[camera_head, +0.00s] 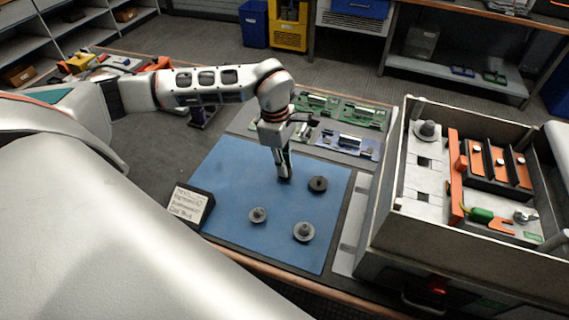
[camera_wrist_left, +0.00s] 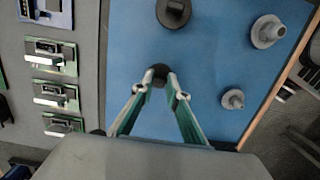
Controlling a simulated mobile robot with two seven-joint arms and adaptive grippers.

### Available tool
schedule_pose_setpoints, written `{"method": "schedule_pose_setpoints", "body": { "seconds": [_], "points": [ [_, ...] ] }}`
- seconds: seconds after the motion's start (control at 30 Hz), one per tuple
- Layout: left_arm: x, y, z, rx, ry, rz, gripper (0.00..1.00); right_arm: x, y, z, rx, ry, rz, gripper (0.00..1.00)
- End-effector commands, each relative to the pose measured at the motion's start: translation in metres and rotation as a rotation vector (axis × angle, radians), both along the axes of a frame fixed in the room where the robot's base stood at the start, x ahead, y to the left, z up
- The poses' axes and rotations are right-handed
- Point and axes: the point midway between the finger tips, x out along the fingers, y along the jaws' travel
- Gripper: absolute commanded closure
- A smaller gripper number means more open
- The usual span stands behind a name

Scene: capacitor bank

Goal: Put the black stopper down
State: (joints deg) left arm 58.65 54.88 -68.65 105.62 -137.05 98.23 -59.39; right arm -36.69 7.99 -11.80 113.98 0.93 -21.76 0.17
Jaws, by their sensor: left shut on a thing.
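My left gripper (camera_head: 284,178) points down, low over the blue mat (camera_head: 228,168), with its fingertips near the mat's far right part. In the left wrist view the gripper (camera_wrist_left: 160,80) is shut on a small round black stopper (camera_wrist_left: 160,70). I cannot tell whether the stopper touches the mat. A dark disc with a central knob (camera_head: 318,184) lies on the mat just right of the gripper. It also shows at the top of the left wrist view (camera_wrist_left: 173,12). My right gripper is not in view.
A small grey knobbed disc (camera_head: 258,215) and a larger one (camera_head: 304,232) lie nearer on the mat. A small sign (camera_head: 190,203) stands at its left edge. Circuit boards (camera_head: 345,142) lie behind. A tall-walled metal case (camera_head: 385,205) stands at right. The mat's left part is clear.

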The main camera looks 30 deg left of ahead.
Motion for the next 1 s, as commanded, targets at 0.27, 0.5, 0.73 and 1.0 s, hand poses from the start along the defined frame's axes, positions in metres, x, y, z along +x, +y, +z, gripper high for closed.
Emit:
{"method": "schedule_pose_setpoints", "body": {
  "seconds": [0.27,0.5,0.73,1.0],
  "points": [
    [0.001,0.000,0.000,0.000,-0.002,0.000,0.97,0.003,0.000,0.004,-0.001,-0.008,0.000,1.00],
    [0.001,0.000,-0.002,0.000,-0.002,0.000,0.69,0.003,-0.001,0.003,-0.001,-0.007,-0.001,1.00],
    [0.001,0.000,-0.002,0.000,-0.002,0.000,0.69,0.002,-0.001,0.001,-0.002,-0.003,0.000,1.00],
    [0.002,0.003,0.024,0.001,-0.008,0.001,0.69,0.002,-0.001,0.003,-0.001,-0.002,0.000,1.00]
  ]
}}
